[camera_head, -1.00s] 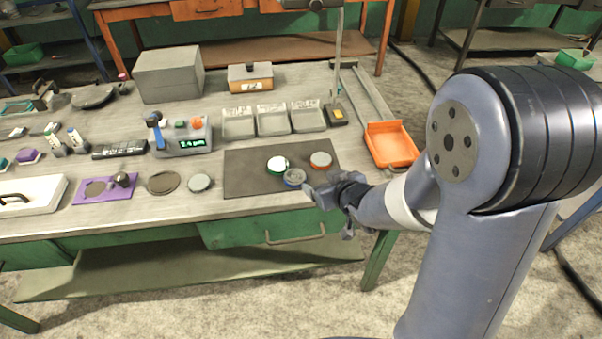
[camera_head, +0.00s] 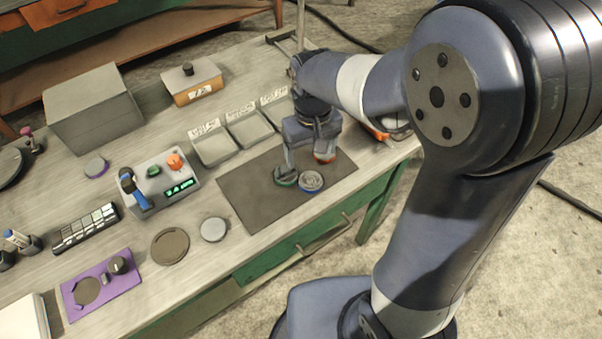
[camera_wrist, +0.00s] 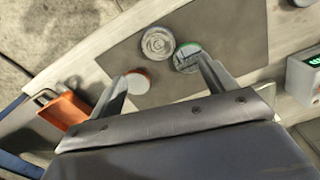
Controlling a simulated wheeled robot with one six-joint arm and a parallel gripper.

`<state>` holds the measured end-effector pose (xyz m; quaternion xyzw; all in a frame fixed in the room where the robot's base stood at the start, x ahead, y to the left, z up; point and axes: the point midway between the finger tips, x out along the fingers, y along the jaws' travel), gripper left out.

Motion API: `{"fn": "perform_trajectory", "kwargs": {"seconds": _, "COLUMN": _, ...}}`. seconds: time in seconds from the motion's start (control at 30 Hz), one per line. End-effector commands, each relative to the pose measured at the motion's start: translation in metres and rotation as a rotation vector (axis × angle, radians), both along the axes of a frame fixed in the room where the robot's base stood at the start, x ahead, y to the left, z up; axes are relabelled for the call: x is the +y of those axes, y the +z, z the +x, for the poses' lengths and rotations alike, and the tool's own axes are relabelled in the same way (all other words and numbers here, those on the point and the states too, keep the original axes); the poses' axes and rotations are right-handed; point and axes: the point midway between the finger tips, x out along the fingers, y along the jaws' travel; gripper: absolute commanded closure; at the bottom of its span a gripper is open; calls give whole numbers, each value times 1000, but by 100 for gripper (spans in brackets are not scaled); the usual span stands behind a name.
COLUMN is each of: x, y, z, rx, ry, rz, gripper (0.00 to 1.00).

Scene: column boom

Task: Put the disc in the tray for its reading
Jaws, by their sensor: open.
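Three discs are on the dark grey mat (camera_head: 246,195): a green-rimmed one (camera_head: 286,180), a blue-rimmed one (camera_head: 311,182) and an orange-rimmed one (camera_head: 325,157). My gripper (camera_head: 306,163) is open above the mat, pointing down. In the wrist view, my gripper (camera_wrist: 162,70) has one finger by the green-rimmed disc (camera_wrist: 186,60) and partly covering it, the other by the orange-rimmed disc (camera_wrist: 138,82). The blue-rimmed disc (camera_wrist: 158,43) lies beyond the gap. I cannot tell whether a finger touches a disc. Three labelled grey trays (camera_head: 215,158) stand behind the mat; their labels are too small to read.
A grey meter (camera_head: 158,185) with a lit green display stands left of the mat; its reading is unclear. A plain grey disc (camera_head: 213,229), a dark round plate (camera_head: 170,246) and a purple fixture (camera_head: 100,285) lie at the front. A grey box (camera_head: 92,108) stands behind.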

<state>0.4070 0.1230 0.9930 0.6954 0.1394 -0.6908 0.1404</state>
Motion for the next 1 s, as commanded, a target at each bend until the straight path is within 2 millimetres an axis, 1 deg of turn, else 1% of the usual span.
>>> {"fn": "perform_trajectory", "kwargs": {"seconds": 0.3, "x": 0, "y": -46, "z": -2, "rx": 12, "ry": 1, "rz": -3, "gripper": 21}}
{"fn": "perform_trajectory", "kwargs": {"seconds": 0.57, "x": -1, "y": -63, "z": 0, "rx": 10, "ry": 0, "rz": -2, "gripper": 21}}
{"fn": "perform_trajectory", "kwargs": {"seconds": 0.83, "x": -2, "y": -98, "z": 2, "rx": 11, "ry": 1, "rz": -2, "gripper": 21}}
{"fn": "perform_trajectory", "kwargs": {"seconds": 1.0, "x": -2, "y": -106, "z": 3, "rx": 8, "ry": 1, "rz": -1, "gripper": 21}}
